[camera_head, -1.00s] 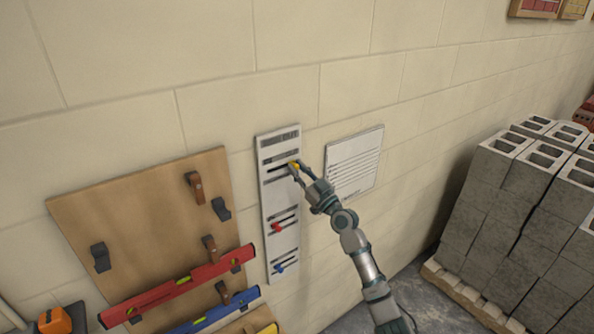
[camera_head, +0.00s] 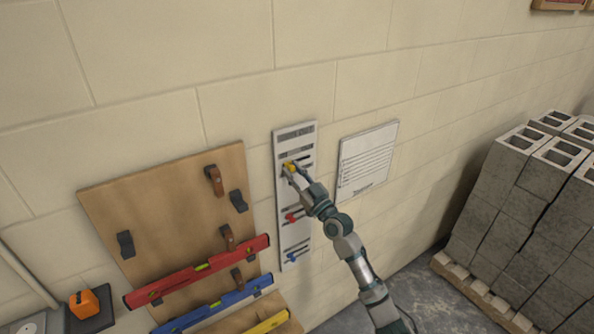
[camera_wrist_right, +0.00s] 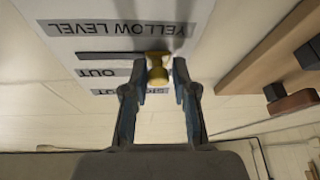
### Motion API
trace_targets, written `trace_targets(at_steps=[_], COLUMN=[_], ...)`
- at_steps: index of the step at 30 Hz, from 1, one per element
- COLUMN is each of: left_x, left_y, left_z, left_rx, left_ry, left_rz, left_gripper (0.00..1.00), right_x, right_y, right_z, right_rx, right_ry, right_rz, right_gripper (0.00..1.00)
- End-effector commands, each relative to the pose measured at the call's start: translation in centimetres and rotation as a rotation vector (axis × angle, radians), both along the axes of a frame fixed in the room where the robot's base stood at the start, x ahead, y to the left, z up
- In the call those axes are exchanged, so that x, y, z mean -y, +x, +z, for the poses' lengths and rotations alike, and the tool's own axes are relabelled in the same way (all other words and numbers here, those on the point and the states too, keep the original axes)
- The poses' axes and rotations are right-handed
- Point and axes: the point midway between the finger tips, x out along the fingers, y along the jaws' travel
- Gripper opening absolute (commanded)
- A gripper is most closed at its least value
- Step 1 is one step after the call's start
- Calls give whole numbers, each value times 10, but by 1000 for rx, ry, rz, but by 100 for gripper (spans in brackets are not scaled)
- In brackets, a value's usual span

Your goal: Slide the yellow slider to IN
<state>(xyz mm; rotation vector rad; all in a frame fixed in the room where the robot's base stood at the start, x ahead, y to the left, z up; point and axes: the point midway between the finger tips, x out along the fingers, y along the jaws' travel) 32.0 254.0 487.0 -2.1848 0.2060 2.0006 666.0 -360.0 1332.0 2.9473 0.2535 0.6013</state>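The yellow slider (camera_head: 289,168) is a small knob near the left end of its slot, high on the white panel (camera_head: 297,142). My right gripper (camera_head: 291,172) reaches it from the lower right. In the right wrist view, which is upside down, its fingers (camera_wrist_right: 159,72) stand on both sides of the yellow knob (camera_wrist_right: 157,65), closed in around it. The YELLOW LEVEL label and OUT label show there; the dark slot runs from the knob toward the OUT side. The IN label cannot be made out, partly behind a finger. My left gripper is not in view.
Lower on the panel are a red slider (camera_head: 291,217) and a blue slider (camera_head: 291,257). A wooden board (camera_head: 160,205) with hooks and spirit levels hangs left. A white notice (camera_head: 367,160) is to the right. Grey blocks (camera_head: 510,220) stand far right.

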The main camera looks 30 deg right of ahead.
Motion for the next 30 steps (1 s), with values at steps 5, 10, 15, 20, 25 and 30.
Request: trace_targets(at_steps=[5,10,15,20,25,30], left_x=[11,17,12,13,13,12], left_y=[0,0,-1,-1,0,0], left_z=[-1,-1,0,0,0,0], left_rx=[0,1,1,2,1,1], left_ry=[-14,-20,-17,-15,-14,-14], left_rz=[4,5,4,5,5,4], left_gripper=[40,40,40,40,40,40], right_x=[-2,-3,4,13,20,24], right_y=[1,0,-13,-44,-76,-96], right_z=[-3,0,-6,-22,-38,-48], right_rx=[-7,-2,-1,-6,-9,-10], right_ry=[-2,-4,-1,-4,-2,0], right_rz=[-1,-3,-5,-4,-3,-2], right_gripper=[48,48,48,48,48,48])
